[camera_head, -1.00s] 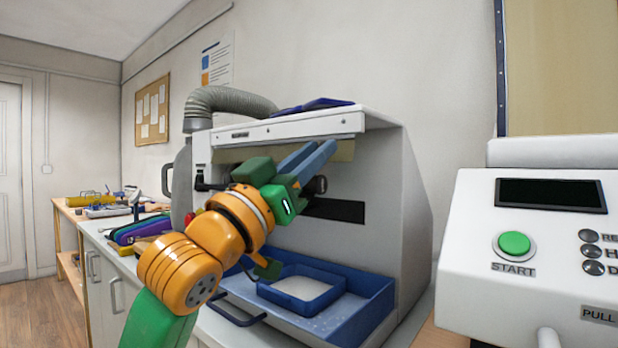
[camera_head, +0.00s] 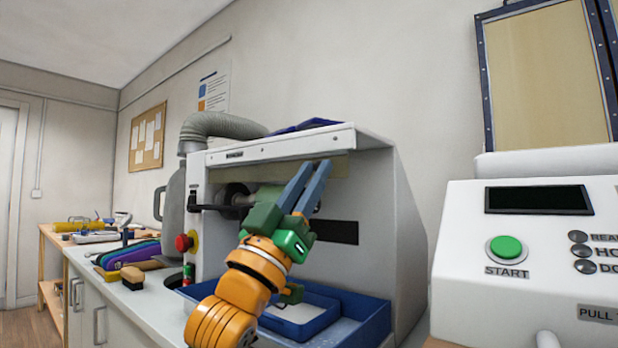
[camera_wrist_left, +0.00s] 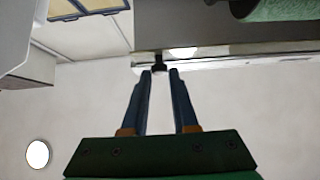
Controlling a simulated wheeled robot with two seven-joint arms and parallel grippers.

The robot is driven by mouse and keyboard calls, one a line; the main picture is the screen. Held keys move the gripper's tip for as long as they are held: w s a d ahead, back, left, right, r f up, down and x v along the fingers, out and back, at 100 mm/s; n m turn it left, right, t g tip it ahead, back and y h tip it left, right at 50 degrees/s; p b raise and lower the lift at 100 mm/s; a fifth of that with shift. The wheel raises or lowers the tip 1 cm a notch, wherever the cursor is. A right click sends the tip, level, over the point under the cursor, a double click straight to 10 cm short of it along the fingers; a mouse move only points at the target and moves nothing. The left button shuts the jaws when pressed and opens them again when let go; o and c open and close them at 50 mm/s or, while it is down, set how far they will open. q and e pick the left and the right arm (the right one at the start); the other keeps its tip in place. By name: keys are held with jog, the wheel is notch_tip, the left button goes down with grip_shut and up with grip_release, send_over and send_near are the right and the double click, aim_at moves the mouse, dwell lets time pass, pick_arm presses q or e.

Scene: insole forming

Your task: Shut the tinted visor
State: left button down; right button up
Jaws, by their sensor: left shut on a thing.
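The tinted visor (camera_head: 338,167) shows as a narrow yellowish strip under the front top edge of the grey grinding machine (camera_head: 395,215); it is raised and the machine's front is open below it. My left gripper (camera_head: 313,167) reaches up to the strip, its blue fingers shut on the visor's knob. In the left wrist view a small dark knob (camera_wrist_left: 159,66) sits between the fingertips, beneath a pale edge. The fingers hide part of the strip in the head view. My right gripper is not in view.
A blue tray (camera_head: 368,318) lies at the machine's base. A red stop button (camera_head: 187,242) is on its left front. A white control box with a green START button (camera_head: 507,249) stands at the right. A brush (camera_head: 132,277) and coloured insoles (camera_head: 125,255) lie on the left counter.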

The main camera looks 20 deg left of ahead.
pick_arm(q)
jog(key=shift+r, duration=0.1)
jog(key=c, duration=0.9)
grip_release()
jog(key=shift+c, duration=0.2)
jog(key=shift+o, duration=1.1)
jog(key=shift+w, duration=0.15)
jog(key=shift+d, duration=0.1)
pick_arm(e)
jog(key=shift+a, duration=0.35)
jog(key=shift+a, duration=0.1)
pick_arm(q)
jog(key=a+b+v, duration=0.1)
jog(key=b+v, duration=0.2)
jog(key=v, duration=0.5)
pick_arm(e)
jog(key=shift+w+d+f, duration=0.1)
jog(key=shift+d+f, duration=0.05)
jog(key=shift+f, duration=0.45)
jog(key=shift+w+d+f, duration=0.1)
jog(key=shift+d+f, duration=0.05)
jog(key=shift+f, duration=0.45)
pick_arm(q)
jog(key=shift+s+a+r, duration=0.1)
jog(key=shift+s+a, duration=0.15)
jog(key=shift+a, duration=0.05)
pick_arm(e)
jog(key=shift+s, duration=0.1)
